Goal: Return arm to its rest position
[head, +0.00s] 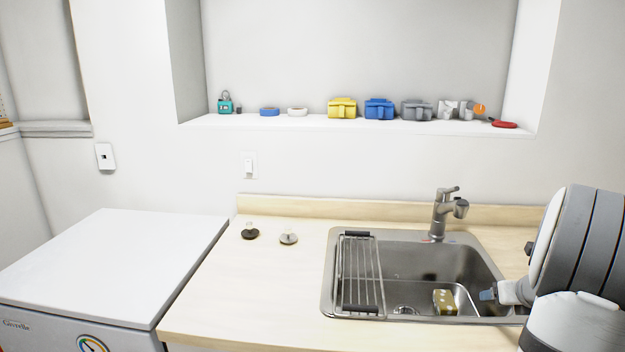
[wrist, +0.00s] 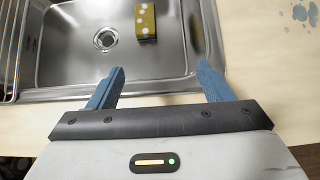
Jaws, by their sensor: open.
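My gripper (head: 488,295) reaches in from the right in the head view, over the front right part of the sink (head: 470,262). In the wrist view my gripper (wrist: 160,80) has its two blue fingers wide apart with nothing between them, over the sink's front rim (wrist: 150,92). The head view shows a large part of my arm at the right edge, hiding the counter behind it.
A yellow-green dotted sponge (head: 445,301) lies in the sink; it also shows in the wrist view (wrist: 146,21). A metal rack (head: 361,275) spans the sink's left side. The faucet (head: 446,213) stands behind. The counter's left part (head: 240,290) is mostly clear.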

